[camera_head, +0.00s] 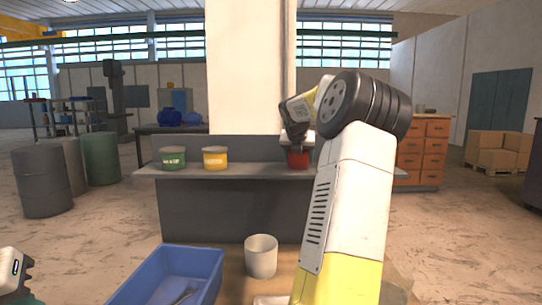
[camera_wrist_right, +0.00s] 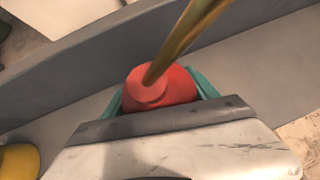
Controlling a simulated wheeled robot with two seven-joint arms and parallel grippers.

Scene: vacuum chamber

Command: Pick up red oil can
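The red oil can (camera_head: 298,160) stands on the grey shelf at the right of a row of cans. In the right wrist view the red oil can (camera_wrist_right: 172,88) shows from above, with its long brass-coloured spout crossing up past the camera. My right gripper (camera_head: 297,146) is directly above and around it. Its teal fingers lie on either side of the can, and whether they press on it cannot be told. My left gripper (camera_head: 24,279) is only partly in view at the lower left edge, and its fingertips cannot be made out.
A green can (camera_head: 173,158) and a yellow can (camera_head: 215,157) stand left on the same shelf (camera_head: 255,170). Nearer stand a blue bin (camera_head: 213,262) and a pale cup (camera_head: 261,257). A pale pillar rises behind the shelf.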

